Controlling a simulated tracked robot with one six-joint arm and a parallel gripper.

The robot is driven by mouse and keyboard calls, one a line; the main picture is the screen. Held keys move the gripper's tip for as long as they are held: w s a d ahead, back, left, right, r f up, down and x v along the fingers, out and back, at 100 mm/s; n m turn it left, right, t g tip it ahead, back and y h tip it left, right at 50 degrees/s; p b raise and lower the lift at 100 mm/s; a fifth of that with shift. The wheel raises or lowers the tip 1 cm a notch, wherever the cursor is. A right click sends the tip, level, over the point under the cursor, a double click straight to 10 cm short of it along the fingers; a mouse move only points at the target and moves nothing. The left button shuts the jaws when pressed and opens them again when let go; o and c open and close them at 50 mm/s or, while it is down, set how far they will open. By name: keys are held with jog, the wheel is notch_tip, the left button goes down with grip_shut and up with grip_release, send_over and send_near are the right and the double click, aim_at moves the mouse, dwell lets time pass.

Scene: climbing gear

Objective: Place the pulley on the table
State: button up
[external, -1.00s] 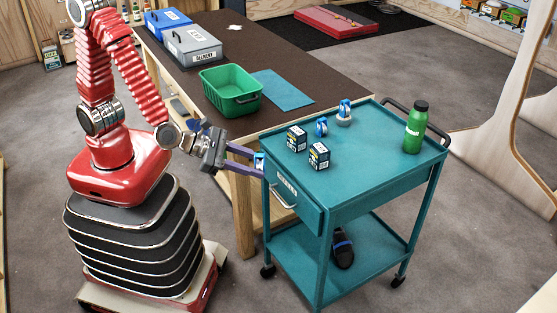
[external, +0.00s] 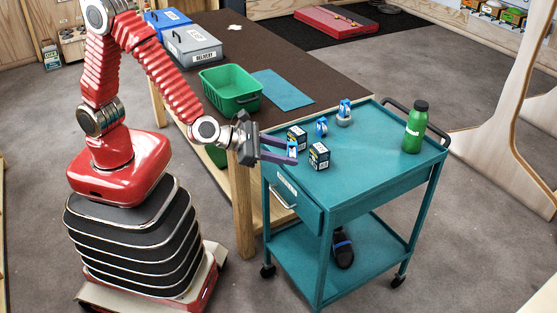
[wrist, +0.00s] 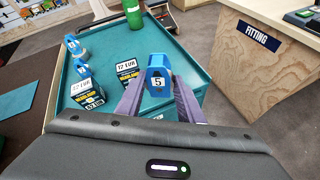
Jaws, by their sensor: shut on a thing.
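A blue pulley with a white label reading 5 (wrist: 158,78) is gripped between the two purple fingers of my gripper (wrist: 161,92) in the wrist view. In the external view, my gripper (external: 293,153) is at the near left corner of the teal trolley, with the pulley (external: 291,148) partly hidden by the fingers. The pulley appears held above the trolley top; the exact gap cannot be told. The brown-topped table (external: 300,70) stands behind the trolley, with a teal mat (external: 283,89) lying on it.
On the teal trolley (external: 365,160) are two boxes (external: 297,138) (external: 319,155), two other blue pulleys (external: 321,127) (external: 345,111) and a green bottle (external: 415,127). The table holds a green bin (external: 230,90) and a grey case (external: 191,48). The mat is bare.

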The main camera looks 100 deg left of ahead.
jog(key=w+a+n+g+y, duration=0.1)
jog(key=w+a+n, duration=0.1)
jog(key=w+a, duration=0.45)
jog(key=w+a+n+g+y, duration=0.1)
jog(key=w+a, duration=0.3)
jog(key=a, duration=0.5)
jog(key=n+g+y, duration=0.2)
jog(key=n, duration=0.1)
send_over(347, 137)
jog(key=shift+d+f, duration=0.1)
jog(key=shift+f, duration=3.05)
jog(key=shift+f+t, duration=0.3)
jog(key=shift+f, duration=1.6)
